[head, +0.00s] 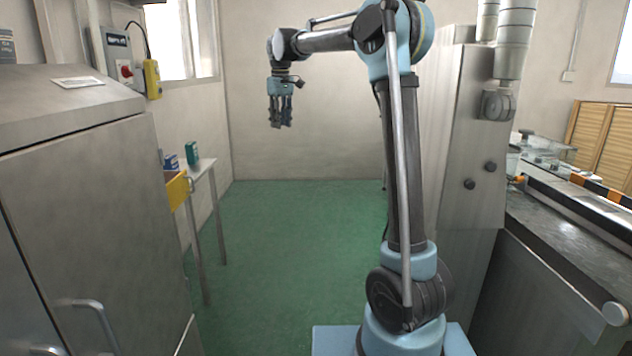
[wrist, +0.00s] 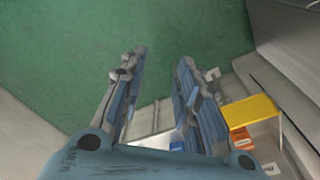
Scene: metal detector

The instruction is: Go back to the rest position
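My gripper (head: 280,125) hangs fingers down from my raised arm, in mid-air in front of the far wall in the head view. In the wrist view my gripper (wrist: 163,56) has its two blue-grey fingers apart, with only green floor showing between the tips. It holds nothing. A narrow side table (head: 205,168) with small boxes is to its left and lower in the head view, apart from it.
A yellow bin (head: 178,190) and a green box (head: 192,152) are at the side table. A steel cabinet (head: 90,190) stands at left, a conveyor machine (head: 565,235) at right. The green floor (head: 285,250) between is clear.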

